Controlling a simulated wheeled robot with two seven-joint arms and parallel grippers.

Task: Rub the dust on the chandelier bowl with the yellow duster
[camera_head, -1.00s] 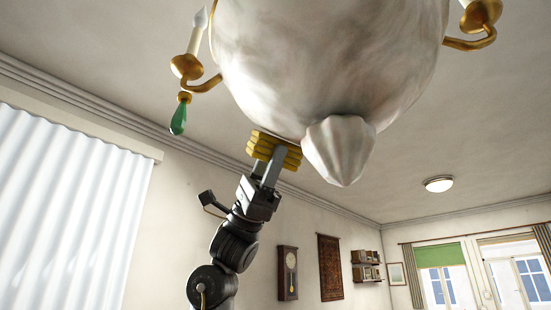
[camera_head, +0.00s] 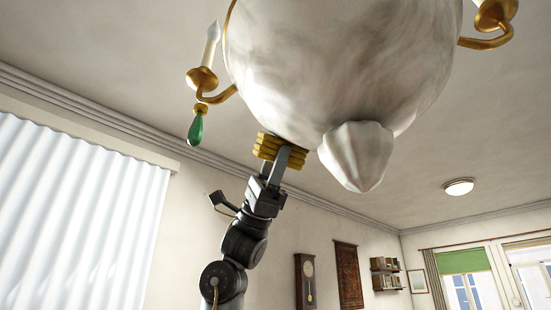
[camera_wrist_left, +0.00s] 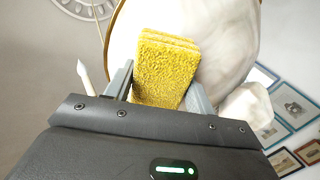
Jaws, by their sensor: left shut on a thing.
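The chandelier bowl (camera_head: 330,70) is a large white marbled bowl with grey smudges, hanging at the top of the head view. A pale fluted finial (camera_head: 356,156) hangs at its bottom. My left gripper (camera_head: 277,165) is raised below the bowl's lower left side and is shut on the yellow duster (camera_head: 270,146). The duster is ribbed and its top edge meets the bowl's underside in the head view; I cannot tell how firmly it touches. In the left wrist view the fuzzy duster (camera_wrist_left: 165,70) stands between the fingers in front of the bowl (camera_wrist_left: 232,40). My right gripper is not in view.
A brass arm with a candle (camera_head: 203,75) and a green drop pendant (camera_head: 196,128) hangs left of the bowl. Another brass arm (camera_head: 490,38) is at the right. A ceiling lamp (camera_head: 459,187), wall clock (camera_head: 306,281) and rug (camera_head: 348,275) are farther off. Open air surrounds my arm.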

